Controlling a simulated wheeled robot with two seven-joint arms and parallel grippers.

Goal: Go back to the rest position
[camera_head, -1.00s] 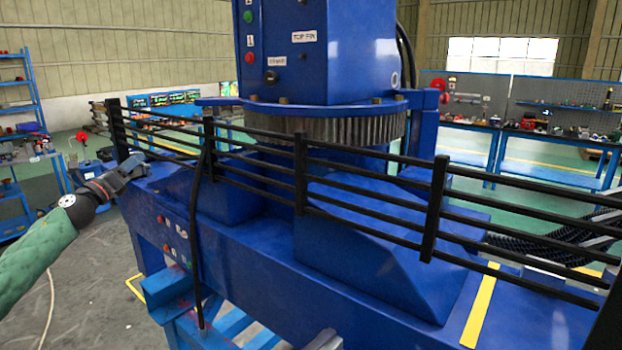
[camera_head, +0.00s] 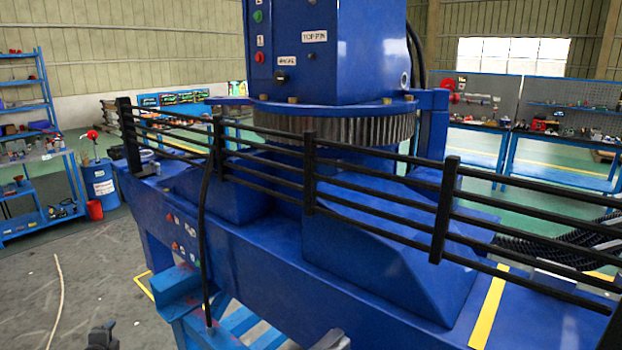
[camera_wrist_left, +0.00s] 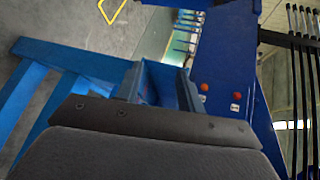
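The blue crane stand (camera_head: 240,235) fills the middle of the head view, with a blue column (camera_head: 330,50) on a toothed ring (camera_head: 340,128). Black railings (camera_head: 310,170) run along its front. My left gripper (camera_head: 103,337) shows only as a small dark piece at the bottom left edge, in front of the stand and apart from it. In the left wrist view a dark grey bolted part of it (camera_wrist_left: 150,150) fills the bottom, with no object visible in it. My right gripper cannot be identified in these views.
Blue support beams (camera_head: 215,325) stand below the stand, and also show in the left wrist view (camera_wrist_left: 60,75). Shelves (camera_head: 35,120) and a blue drum (camera_head: 100,185) are at the left, workbenches (camera_head: 560,150) at the back right.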

